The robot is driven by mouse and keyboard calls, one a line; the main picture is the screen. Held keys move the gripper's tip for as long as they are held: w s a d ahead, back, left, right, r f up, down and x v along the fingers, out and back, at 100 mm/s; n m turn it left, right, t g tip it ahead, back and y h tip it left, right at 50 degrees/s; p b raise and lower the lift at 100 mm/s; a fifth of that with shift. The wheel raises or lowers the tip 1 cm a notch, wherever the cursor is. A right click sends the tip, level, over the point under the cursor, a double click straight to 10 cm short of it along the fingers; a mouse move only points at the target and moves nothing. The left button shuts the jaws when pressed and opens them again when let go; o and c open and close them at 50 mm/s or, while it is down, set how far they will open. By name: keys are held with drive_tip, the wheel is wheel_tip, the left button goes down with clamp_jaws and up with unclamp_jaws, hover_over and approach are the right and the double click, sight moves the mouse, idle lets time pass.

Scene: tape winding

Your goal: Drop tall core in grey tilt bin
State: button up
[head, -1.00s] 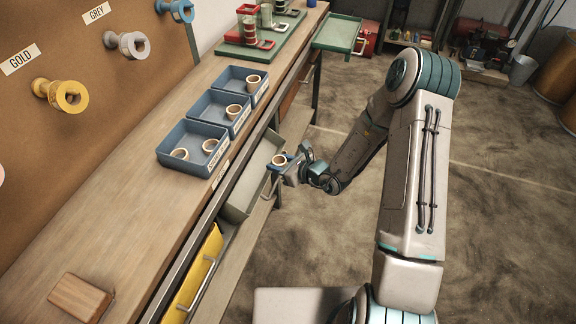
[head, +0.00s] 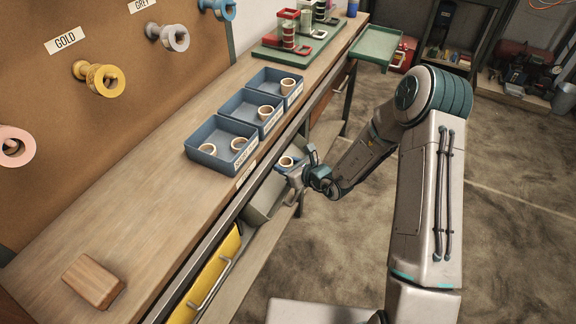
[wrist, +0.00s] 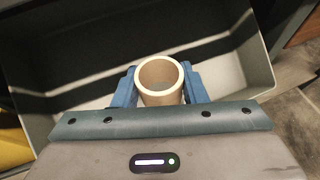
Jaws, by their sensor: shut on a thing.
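My gripper (wrist: 160,88) is shut on a cardboard core (wrist: 160,97), with its blue fingers on both sides of it. The core is upright, its open top facing the wrist camera; its lower part is hidden. In the wrist view it lies over the open grey tilt bin (wrist: 262,82), whose inside looks empty. In the head view my gripper (head: 290,166) holds the core (head: 286,161) at the bench front, above the far end of the grey bin (head: 262,203). I cannot tell how high the core is above the bin floor.
A yellow bin (head: 213,270) sits beside the grey one. Blue trays (head: 228,138) with several cores stand on the bench above. A wooden block (head: 94,282) lies at the near end. A green tray (head: 376,47) sticks out at the far end.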

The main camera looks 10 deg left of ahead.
drive_tip(key=o, duration=1)
drive_tip(key=p+v, duration=0.1)
drive_tip(key=v, duration=1.3)
